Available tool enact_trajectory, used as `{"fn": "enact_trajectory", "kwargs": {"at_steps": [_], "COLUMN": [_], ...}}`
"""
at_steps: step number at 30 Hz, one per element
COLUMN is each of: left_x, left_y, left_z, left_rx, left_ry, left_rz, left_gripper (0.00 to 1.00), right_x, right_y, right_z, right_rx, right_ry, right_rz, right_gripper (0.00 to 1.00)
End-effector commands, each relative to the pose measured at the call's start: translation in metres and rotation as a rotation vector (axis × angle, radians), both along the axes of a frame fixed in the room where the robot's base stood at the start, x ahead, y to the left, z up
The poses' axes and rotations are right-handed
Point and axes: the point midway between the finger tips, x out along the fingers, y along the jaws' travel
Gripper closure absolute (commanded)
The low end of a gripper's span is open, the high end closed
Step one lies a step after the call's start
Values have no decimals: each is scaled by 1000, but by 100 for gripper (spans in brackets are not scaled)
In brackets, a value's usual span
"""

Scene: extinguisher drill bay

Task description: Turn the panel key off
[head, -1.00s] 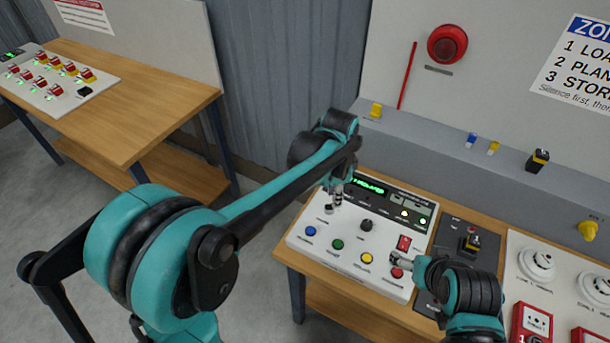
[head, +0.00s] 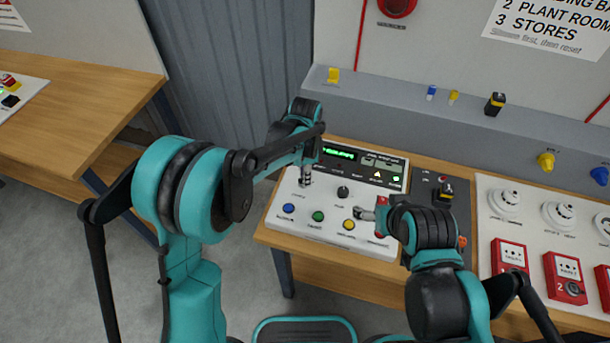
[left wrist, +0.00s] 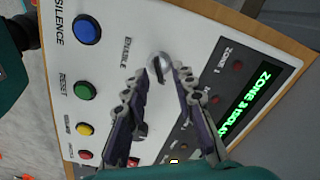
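The white control panel (head: 334,229) stands on the wooden bench, with a lit green display. Its silver, slotted panel key (left wrist: 158,68) sits beside the word ENABLE in the left wrist view. My left gripper (head: 305,183) is over the panel's left part, at the key. In the left wrist view its fingers (left wrist: 161,78) are apart, one on either side of the key. I cannot tell whether they touch it. My right gripper (head: 365,214) is low over the panel, near the yellow button (head: 349,225); its finger opening is unclear.
Blue (head: 288,208) and green (head: 318,216) buttons line the panel's front. A black knob (head: 343,191) stands between my grippers.

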Motion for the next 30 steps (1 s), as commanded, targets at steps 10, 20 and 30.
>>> {"fn": "enact_trajectory", "kwargs": {"at_steps": [10, 20, 30], "left_x": [0, 0, 1], "left_y": [0, 0, 0], "left_z": [0, 1, 0], "left_rx": [0, 0, 0], "left_ry": [0, -1, -1], "left_rz": [0, 16, 185], "left_gripper": [100, 100, 100], "right_x": [0, 0, 0], "right_y": [0, 0, 0], "right_z": [0, 0, -2], "right_rx": [0, 0, 0], "right_ry": [0, 0, 0], "right_rz": [0, 0, 0], "right_gripper": [18, 18, 18]}}
